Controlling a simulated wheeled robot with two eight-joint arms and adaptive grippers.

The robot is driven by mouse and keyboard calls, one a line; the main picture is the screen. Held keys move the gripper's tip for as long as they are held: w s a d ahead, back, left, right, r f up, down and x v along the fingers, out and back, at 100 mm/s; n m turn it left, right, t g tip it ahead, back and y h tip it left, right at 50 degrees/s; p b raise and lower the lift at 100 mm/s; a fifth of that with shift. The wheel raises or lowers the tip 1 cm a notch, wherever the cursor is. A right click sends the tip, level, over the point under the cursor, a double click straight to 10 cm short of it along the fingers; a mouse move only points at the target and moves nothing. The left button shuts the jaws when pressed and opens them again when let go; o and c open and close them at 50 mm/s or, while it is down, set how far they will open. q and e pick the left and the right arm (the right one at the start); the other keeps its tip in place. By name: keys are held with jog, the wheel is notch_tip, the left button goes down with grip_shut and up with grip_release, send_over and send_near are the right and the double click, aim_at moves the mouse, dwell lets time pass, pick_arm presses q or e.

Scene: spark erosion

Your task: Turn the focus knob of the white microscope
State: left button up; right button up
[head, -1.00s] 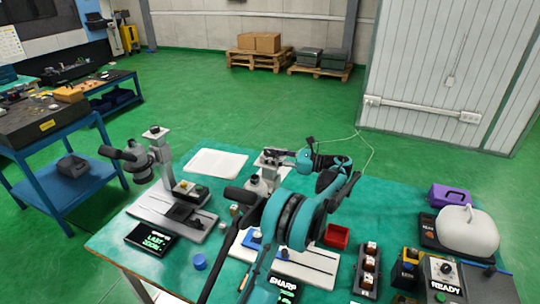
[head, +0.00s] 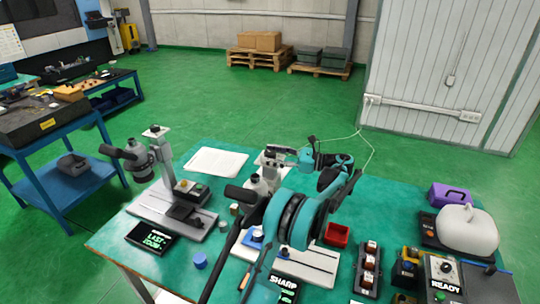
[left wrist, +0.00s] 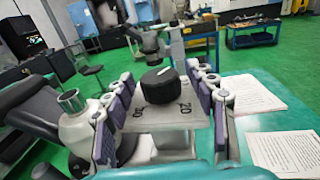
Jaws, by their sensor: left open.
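The white microscope (head: 262,184) stands on the teal table, largely hidden behind my left arm in the head view. Its focus knob (left wrist: 164,91) shows in the left wrist view as a thick black disc with a white mark, on a grey face with the numbers 30 and 20. My left gripper (head: 282,153) is at the top of the microscope. In the left wrist view its two purple-padded fingers (left wrist: 160,108) are open, one on each side of the knob, with gaps visible. A small display (head: 284,289) in front of the microscope reads SHARP. My right gripper is not in view.
A grey microscope (head: 139,157) with a LAST ZONE display (head: 151,238) stands at the left. White paper (head: 216,162) lies behind. A red tray (head: 337,234), a rack of small parts (head: 367,270) and a READY box (head: 441,277) are on the right.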

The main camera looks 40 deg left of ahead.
pick_arm(q)
jog(key=v, duration=1.1)
jog(key=shift+d, duration=0.3)
jog(key=shift+w, duration=0.15)
jog(key=s+d+r+n+t+h, duration=0.2)
jog(key=s+d+n+t+h, duration=0.15)
jog(key=s+t+h, duration=0.55)
jog(key=s+d+f+n+t+h, duration=0.2)
jog(key=s+d+f+n, duration=0.3)
jog(key=s+d, duration=0.4)
jog(key=s+d+f+n+t+h, duration=0.3)
jog(key=s+d+f+n+h, duration=0.1)
jog(key=s+d, duration=0.6)
jog(key=shift+s+d+f+n+t+h, duration=0.35)
jog(key=shift+s+f+h, duration=0.35)
jog(key=shift+s+f, duration=0.2)
